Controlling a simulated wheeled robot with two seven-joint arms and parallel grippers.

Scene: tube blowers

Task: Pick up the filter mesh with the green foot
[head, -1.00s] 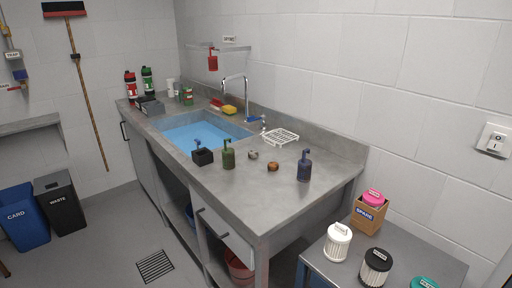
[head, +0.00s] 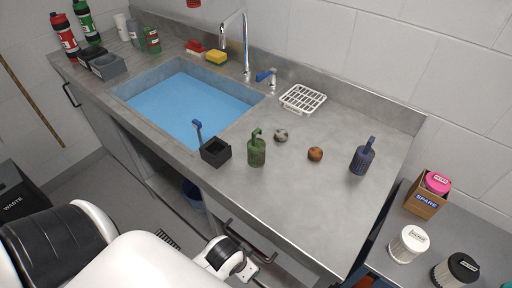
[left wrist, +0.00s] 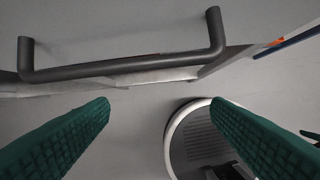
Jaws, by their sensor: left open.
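A dark green ribbed mesh piece with a hooked top (head: 257,152) stands upright on the counter, and a similar dark blue one (head: 362,158) stands to its right. A green edge of another piece (head: 508,285) is cut off at the lower right corner of the head view. I cannot tell which piece has a green foot. My left gripper shows in the left wrist view (left wrist: 160,104) with its green fingers apart and nothing between them. It is low in front of the counter, near a grey bar handle (left wrist: 125,66). My right gripper is not in view.
A black box (head: 216,153) with a blue-topped piece stands by the water-filled sink (head: 187,105). Two small round lumps (head: 315,154) and a white rack (head: 303,98) lie on the counter. A side table holds white (head: 408,245) and black-topped (head: 457,270) filters and a SPARE box (head: 424,204).

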